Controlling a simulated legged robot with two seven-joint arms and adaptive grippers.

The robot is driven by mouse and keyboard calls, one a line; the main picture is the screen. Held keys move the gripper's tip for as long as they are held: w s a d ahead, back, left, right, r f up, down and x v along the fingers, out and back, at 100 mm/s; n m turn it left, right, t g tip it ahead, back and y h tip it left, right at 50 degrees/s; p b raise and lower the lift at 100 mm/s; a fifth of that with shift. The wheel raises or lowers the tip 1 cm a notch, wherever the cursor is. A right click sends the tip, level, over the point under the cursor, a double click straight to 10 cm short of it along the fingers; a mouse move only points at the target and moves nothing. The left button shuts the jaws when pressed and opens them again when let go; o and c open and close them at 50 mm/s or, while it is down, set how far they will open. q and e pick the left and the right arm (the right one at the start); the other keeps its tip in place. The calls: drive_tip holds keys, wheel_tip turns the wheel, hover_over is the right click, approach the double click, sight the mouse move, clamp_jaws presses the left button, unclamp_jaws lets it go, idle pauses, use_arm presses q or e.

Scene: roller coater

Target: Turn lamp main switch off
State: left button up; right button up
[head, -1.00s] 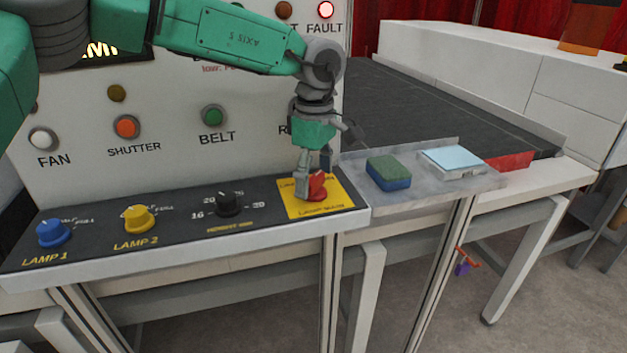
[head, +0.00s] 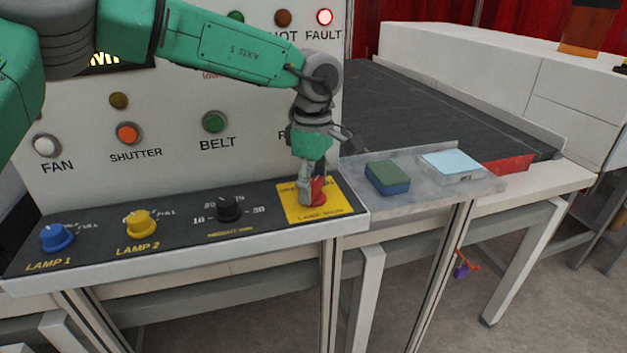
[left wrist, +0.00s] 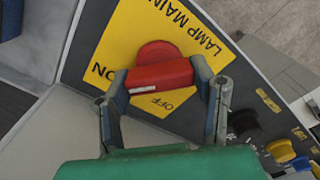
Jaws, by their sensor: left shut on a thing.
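The lamp main switch is a red rotary knob (head: 318,187) on a yellow plate (head: 330,207) at the right end of the sloped control panel. In the left wrist view the red knob (left wrist: 160,72) sits between my fingers, with ON and OFF printed on the plate (left wrist: 126,40). My left gripper (head: 311,192) is shut on the knob's handle from above; its fingers (left wrist: 162,85) lie at both ends of the handle. The gripper hides part of the knob in the head view. My right gripper is not in view.
A blue LAMP 1 knob (head: 56,237), a yellow LAMP 2 knob (head: 141,223) and a black height knob (head: 229,208) stand left on the panel. A green-blue sponge (head: 387,177) and a light blue pad (head: 452,164) lie on the shelf at right.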

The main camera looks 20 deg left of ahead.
use_arm(q)
drive_tip(key=n+p, duration=0.2)
drive_tip(key=p, duration=0.1)
drive_tip(key=n+p, duration=0.5)
drive_tip(key=p, duration=0.1)
drive_tip(key=shift+d+r+n, duration=0.1)
drive_tip(key=shift+r+n, duration=0.15)
drive_tip(key=shift+n, duration=0.15)
drive_tip(key=n+p, duration=0.2)
drive_tip(key=shift+n, duration=0.3)
drive_tip(key=n+p, duration=0.1)
drive_tip(key=n, duration=0.2)
drive_tip(key=shift+f+p, duration=0.1)
drive_tip(key=shift+p, duration=0.25)
drive_tip(key=shift+w+n+p, duration=0.15)
drive_tip(key=shift+n+p, duration=0.15)
drive_tip(key=shift+n, duration=1.6)
drive_tip(key=o, duration=1.2)
drive_tip(key=shift+c, duration=0.2)
drive_tip(key=shift+w+f, duration=0.15)
